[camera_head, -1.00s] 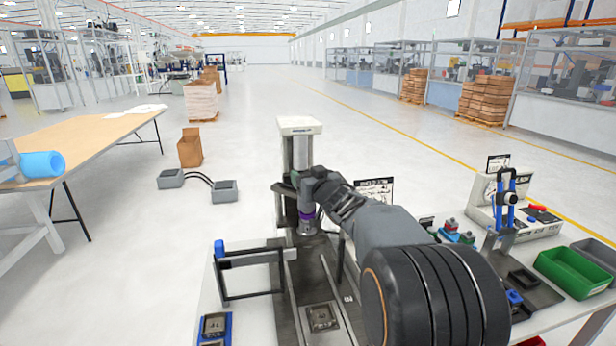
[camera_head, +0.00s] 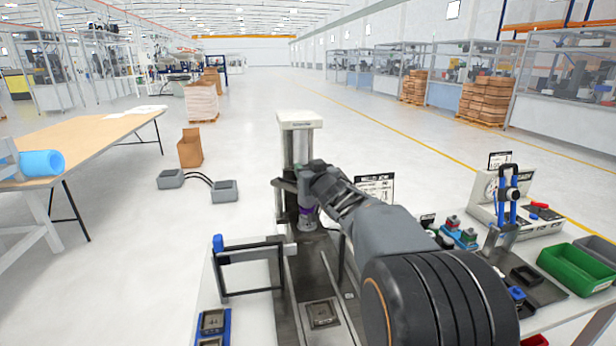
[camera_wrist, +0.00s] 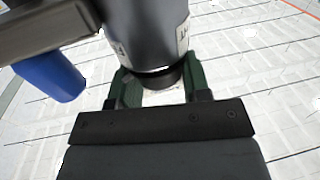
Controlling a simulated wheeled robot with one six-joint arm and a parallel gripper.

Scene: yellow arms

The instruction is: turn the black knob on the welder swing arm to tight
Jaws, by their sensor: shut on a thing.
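In the wrist view, my gripper (camera_wrist: 159,88) has its two dark green fingers on either side of a short black knob (camera_wrist: 160,76). The fingers are shut on it, and the knob sits at the end of a grey cylinder (camera_wrist: 150,35). In the head view, my arm reaches to the pale-topped welder column (camera_head: 300,124) at the table's back. My wrist hides the knob there, and I cannot read its tight or loose marking.
A blue cylinder (camera_wrist: 50,76) and a dark bar (camera_wrist: 40,28) are close beside my gripper in the wrist view. A black frame with a blue cap (camera_head: 218,243) stands left of the column. Green bin (camera_head: 572,270) and blue-handled clamp (camera_head: 508,190) are at right.

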